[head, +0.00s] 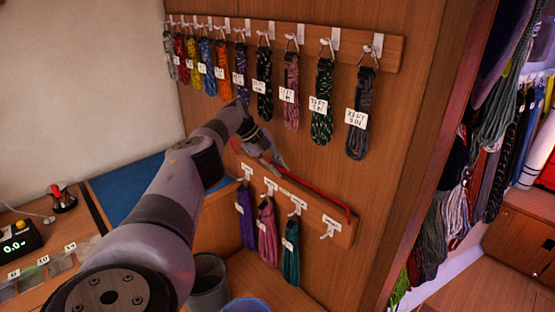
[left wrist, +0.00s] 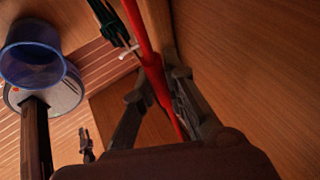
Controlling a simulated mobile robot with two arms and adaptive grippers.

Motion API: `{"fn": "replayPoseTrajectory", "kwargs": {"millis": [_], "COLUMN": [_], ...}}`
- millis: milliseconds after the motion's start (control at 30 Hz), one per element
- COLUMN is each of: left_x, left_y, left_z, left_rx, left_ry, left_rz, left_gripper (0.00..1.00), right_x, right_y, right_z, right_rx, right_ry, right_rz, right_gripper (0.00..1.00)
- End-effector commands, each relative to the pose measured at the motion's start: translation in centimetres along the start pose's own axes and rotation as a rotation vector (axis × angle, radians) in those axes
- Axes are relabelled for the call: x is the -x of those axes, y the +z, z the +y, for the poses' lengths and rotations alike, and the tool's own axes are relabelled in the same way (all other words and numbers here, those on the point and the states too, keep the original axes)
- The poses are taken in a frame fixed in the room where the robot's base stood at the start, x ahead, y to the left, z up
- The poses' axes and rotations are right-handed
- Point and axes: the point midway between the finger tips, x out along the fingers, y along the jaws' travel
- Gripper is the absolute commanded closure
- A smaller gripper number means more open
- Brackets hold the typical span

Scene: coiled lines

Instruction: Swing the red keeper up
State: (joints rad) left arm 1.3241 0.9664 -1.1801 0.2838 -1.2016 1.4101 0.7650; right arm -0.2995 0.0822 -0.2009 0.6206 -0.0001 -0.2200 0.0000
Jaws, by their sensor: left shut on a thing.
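The red keeper (head: 322,193) is a thin red bar running along the top of the short lower hook rail (head: 343,236), sloping down to the right in the head view. It also crosses the left wrist view as a red bar (left wrist: 139,30). My left gripper (head: 277,163) is at the rail's left part, shut on the red keeper; in the left wrist view its fingers (left wrist: 158,88) lie on both sides of the bar. Part of the keeper is hidden behind the gripper. My right gripper is in neither view.
Purple (head: 245,215), pink (head: 267,230) and teal (head: 291,252) coils hang on the lower rail; its rightmost hook (head: 330,226) is empty. A long upper rail (head: 392,54) holds several tagged coils close above my arm. A grey bin (head: 209,284) and a blue bin (head: 246,305) stand below.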

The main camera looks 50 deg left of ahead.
Motion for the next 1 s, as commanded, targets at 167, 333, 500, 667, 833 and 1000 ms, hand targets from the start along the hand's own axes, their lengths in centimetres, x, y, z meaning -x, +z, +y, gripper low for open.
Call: {"fn": "replayPoseTrajectory", "kwargs": {"millis": [167,333,500,667,833,1000], "left_x": [-0.2,-0.1,-0.1,0.2,2.4,6.1], "left_y": [-0.1,-0.1,0.0,0.0,0.1,0.0], "left_z": [0.0,0.0,0.0,0.0,0.0,-0.1], "left_rx": [-0.003,-0.002,-0.002,-0.001,-0.002,-0.002], "left_ry": [0.004,0.002,0.001,0.000,-0.002,-0.004], "left_rz": [0.004,0.002,0.001,0.001,0.000,0.000], "left_gripper": [0.78,0.67,0.67,0.67,0.67,0.67], "right_x": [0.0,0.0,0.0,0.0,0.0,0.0], "right_y": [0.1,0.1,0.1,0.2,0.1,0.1], "right_z": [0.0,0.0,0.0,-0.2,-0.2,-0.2], "right_rx": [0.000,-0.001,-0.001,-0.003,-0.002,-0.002], "right_ry": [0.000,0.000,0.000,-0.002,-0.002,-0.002], "right_rz": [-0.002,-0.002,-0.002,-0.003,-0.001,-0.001], "right_gripper": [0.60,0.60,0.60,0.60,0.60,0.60]}}
